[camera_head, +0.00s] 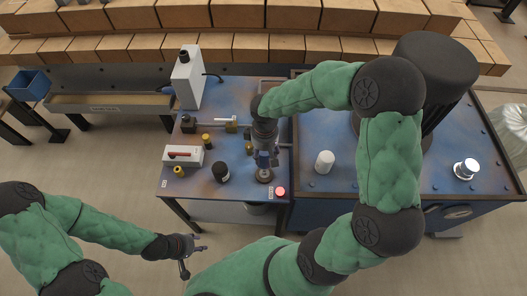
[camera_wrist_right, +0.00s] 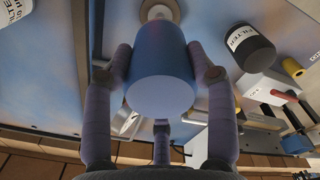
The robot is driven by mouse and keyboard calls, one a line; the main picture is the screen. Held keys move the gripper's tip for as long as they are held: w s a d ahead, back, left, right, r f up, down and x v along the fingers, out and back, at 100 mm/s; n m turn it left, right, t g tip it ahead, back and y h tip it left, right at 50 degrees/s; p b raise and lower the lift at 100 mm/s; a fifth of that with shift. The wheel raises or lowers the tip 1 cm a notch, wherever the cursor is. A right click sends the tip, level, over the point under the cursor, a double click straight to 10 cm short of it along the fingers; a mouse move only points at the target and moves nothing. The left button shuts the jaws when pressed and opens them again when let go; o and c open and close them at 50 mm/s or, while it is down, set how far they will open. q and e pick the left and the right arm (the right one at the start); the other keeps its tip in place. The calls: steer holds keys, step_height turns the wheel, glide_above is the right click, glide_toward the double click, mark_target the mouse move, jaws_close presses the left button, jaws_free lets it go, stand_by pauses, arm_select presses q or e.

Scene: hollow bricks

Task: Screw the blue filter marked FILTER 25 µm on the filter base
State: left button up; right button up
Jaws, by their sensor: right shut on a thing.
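The blue filter (camera_head: 263,158) is upright in my right gripper (camera_head: 264,152), low over the blue table. In the right wrist view the filter (camera_wrist_right: 160,72) sits between the fingers of my right gripper (camera_wrist_right: 160,62), which press on its sides. Its marking is not visible. The round filter base (camera_head: 264,176) is right beneath the filter; part of it also shows in the wrist view (camera_wrist_right: 157,8) beyond the filter. I cannot tell whether filter and base touch. My left gripper (camera_head: 199,257) is open and empty, off the table's front left side.
A black filter (camera_head: 221,172) and a white filter (camera_head: 325,161) stand either side of the base. A red button (camera_head: 280,191) is close to it. A white box (camera_head: 183,156), brass pieces (camera_head: 207,140) and a tall white device (camera_head: 187,78) occupy the table's left and back.

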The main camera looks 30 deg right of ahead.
mark_target(264, 164)
steer(key=shift+f, duration=0.1)
steer(key=shift+f+b, duration=2.25)
steer(key=shift+f, duration=0.6)
steer(key=shift+f+b, duration=0.85)
steer(key=shift+f, duration=0.3)
steer(key=o, duration=1.5)
steer(key=shift+c, duration=0.2)
step_height(264, 164, up, 12)
